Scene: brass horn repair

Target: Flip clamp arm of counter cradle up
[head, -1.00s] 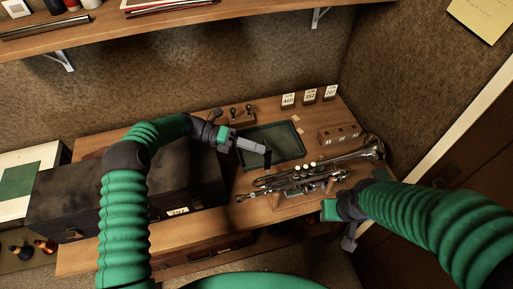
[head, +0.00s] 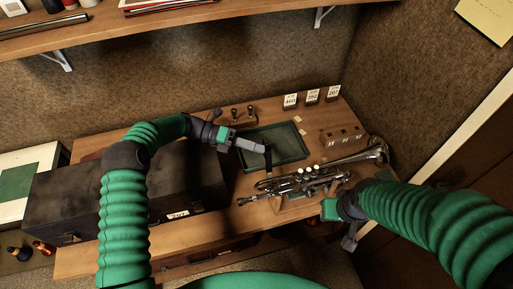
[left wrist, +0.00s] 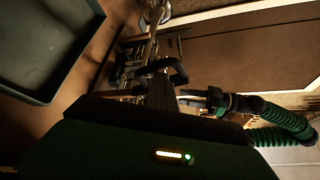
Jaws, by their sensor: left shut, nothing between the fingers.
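A silver trumpet (head: 300,181) lies across the wooden counter cradle (head: 292,203) near the front right of the counter. The trumpet hides much of the cradle, and I cannot make out the clamp arm's position. My left gripper (head: 268,158) is shut and empty, just behind the trumpet and over the front right edge of the green tray. In the left wrist view its dark fingers (left wrist: 163,72) show in front of the dim trumpet and cradle. My right gripper (head: 350,238) hangs at the counter's front right edge, apart from the trumpet; its jaws are unclear.
The green tray (head: 286,141) lies behind the trumpet. A wooden block (head: 342,136) and several number tags (head: 312,96) stand behind and to the right. A dark case (head: 120,205) fills the left side. A shelf (head: 200,17) hangs above. Bare counter (head: 243,187) shows left of the cradle.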

